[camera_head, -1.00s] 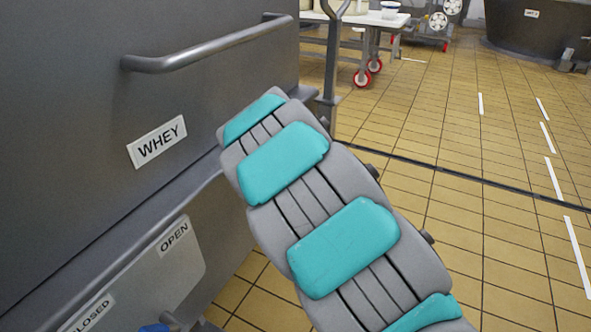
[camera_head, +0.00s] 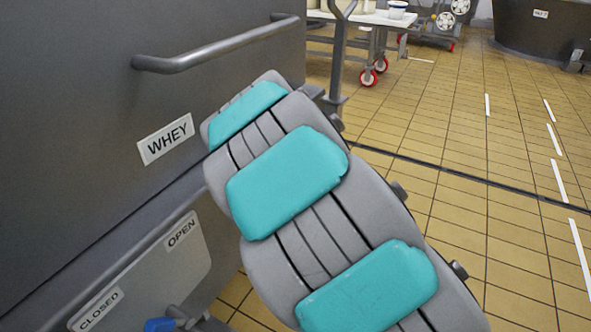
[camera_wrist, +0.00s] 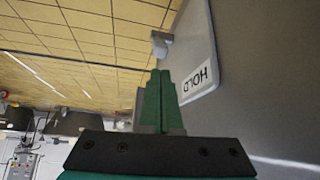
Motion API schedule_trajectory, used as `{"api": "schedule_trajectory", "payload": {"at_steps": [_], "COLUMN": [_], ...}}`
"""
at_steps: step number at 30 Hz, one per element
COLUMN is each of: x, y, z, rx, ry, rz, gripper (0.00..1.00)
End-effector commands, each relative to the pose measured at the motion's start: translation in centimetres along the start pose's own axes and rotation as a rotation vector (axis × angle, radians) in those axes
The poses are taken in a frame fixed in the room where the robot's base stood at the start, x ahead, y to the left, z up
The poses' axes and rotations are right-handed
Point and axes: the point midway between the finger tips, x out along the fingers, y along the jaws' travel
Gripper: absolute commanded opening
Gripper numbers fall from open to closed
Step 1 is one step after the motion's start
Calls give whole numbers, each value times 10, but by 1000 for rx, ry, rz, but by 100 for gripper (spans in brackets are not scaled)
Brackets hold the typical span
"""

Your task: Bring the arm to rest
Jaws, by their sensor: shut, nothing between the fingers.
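My arm, grey with teal pads, reaches from the bottom edge up across the middle of the head view, beside a dark grey vat wall (camera_head: 80,90). Its far end hides my gripper in that view. In the wrist view my gripper (camera_wrist: 158,74) shows two green fingers, pressed together and empty. A small grey fitting (camera_wrist: 161,44) shows just beyond the tips. I cannot tell whether the fingers touch either one.
The vat bears a bar handle (camera_head: 215,47), a WHEY label (camera_head: 166,139) and a plate with OPEN (camera_head: 181,231) and CLOSED (camera_head: 96,309) labels. A blue part (camera_head: 159,324) shows below. A wheeled table (camera_head: 375,18) stands behind. Tiled floor (camera_head: 450,120) at right is clear.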

Motion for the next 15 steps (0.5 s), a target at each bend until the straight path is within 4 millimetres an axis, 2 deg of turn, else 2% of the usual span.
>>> {"api": "schedule_trajectory", "payload": {"at_steps": [9, 11, 14, 15], "x": [-4, -8, -22, -29], "y": [4, 14, 43, 58], "z": [-2, -1, 5, 11], "rx": [1, 1, 0, -1], "ry": [1, -10, -47, -71], "rz": [2, 13, 43, 57], "gripper": [0, 0, 0, 0]}}
